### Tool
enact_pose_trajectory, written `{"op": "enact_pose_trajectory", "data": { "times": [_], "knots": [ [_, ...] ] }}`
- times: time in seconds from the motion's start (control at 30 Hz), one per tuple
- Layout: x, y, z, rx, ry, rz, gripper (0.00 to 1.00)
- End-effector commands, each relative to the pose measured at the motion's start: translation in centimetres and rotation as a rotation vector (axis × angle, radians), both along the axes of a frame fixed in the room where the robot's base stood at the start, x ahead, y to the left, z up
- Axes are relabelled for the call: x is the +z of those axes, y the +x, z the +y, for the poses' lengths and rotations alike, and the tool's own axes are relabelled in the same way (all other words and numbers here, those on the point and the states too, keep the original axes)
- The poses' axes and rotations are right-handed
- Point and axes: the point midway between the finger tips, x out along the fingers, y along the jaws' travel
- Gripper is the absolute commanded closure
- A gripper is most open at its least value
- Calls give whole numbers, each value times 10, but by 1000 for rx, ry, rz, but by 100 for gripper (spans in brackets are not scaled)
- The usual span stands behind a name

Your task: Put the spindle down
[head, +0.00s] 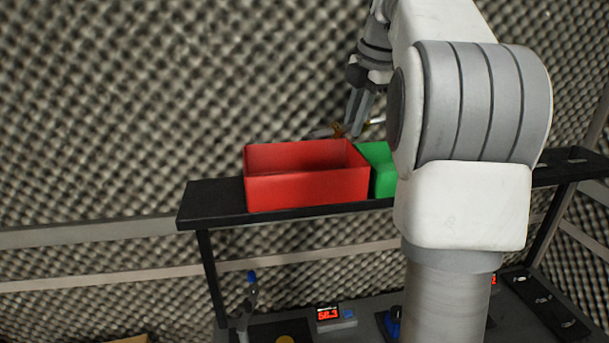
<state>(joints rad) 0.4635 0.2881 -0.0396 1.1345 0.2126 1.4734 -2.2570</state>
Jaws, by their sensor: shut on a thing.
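My gripper (357,128) points down above the back right corner of a red open bin (305,192). It is shut on the spindle (376,121), a thin light-metal piece with a brownish part near the fingers. The spindle lies roughly level across the fingers, above the height of the bin rims. Its right end is partly hidden by my arm. I cannot tell exactly whether it is over the bins or behind them.
A green bin (378,168) stands right of the red one, mostly hidden by my arm. Both stand on a black raised shelf (212,202). Below is a dark bench with a red-digit display (328,315) and a blue-tipped stand (250,290). The shelf's left end is bare.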

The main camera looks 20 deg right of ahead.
Motion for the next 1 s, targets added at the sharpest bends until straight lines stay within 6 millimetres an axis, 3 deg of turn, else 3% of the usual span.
{"op": "enact_pose_trajectory", "data": {
  "times": [0.3, 0.43, 0.67, 0.9, 1.0],
  "knots": [
    [-40, 6, 70, 6, 0, 0, 100],
    [-53, 8, 89, 4, 0, 0, 100],
    [-63, 9, 99, 0, 0, -1, 100],
    [-97, 9, 99, 1, -1, -1, 100],
    [-101, 9, 99, 1, -1, -2, 100]
  ]
}}
